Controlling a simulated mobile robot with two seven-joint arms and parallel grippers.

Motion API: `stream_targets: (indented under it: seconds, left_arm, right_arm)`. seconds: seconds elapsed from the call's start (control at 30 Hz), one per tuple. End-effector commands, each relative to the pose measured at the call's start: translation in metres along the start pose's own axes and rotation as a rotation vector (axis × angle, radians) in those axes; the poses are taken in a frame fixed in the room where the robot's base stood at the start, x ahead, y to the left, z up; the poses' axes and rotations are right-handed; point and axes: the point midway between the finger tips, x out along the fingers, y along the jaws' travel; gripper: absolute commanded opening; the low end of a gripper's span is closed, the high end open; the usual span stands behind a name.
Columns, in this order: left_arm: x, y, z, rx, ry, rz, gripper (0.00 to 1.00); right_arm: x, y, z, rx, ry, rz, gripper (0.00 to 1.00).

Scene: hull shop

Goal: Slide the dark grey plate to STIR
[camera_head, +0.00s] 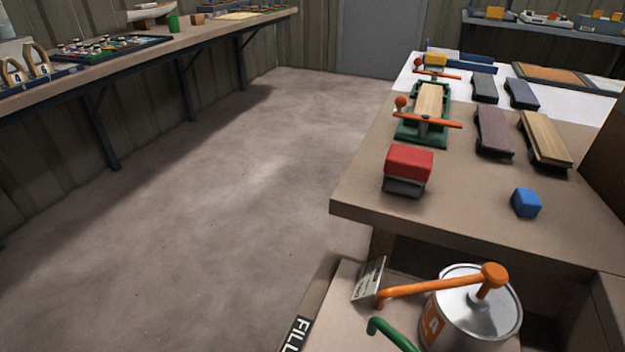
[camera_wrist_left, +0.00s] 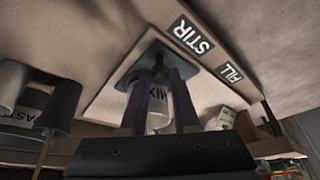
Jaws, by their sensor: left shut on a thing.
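In the left wrist view, the dark grey plate (camera_wrist_left: 132,70) lies flat on a pale board, a little to the left of the white-on-black STIR label (camera_wrist_left: 191,36). A pale cup marked MIX (camera_wrist_left: 160,120) stands at the plate, between the two dark fingers of my left gripper (camera_wrist_left: 160,80), which is shut on it. The fingers and the cup hide part of the plate. A FILL label (camera_wrist_left: 230,72) is further right on the same board. My right gripper shows in neither view, and the head view does not show the plate.
Grey tapered pots (camera_wrist_left: 60,105) stand at the left in the wrist view. In the head view, a metal can (camera_head: 460,325) with an orange pump and a small card (camera_head: 369,280) stand on the low bench. A workbench (camera_head: 460,200) with blocks is behind.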

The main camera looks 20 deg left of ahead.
Motion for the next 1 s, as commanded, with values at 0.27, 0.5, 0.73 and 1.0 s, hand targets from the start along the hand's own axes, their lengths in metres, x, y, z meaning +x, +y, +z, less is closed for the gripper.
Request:
stream_targets:
  seconds: [0.27,0.5,0.73,1.0]
  left_arm:
    - [0.0,0.002,0.001,-0.001,-0.002,0.005,0.54]
    - [0.0,0.001,0.0,-0.001,-0.002,0.004,0.59]
    - [-0.024,0.001,-0.001,0.0,-0.001,0.003,0.59]
    - [-0.078,0.001,-0.001,0.0,-0.002,0.004,0.59]
  right_arm:
    - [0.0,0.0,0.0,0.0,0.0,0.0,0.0]
    - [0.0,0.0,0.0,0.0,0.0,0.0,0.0]
    - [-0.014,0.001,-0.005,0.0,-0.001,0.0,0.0]
    - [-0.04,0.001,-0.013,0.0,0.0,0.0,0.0]
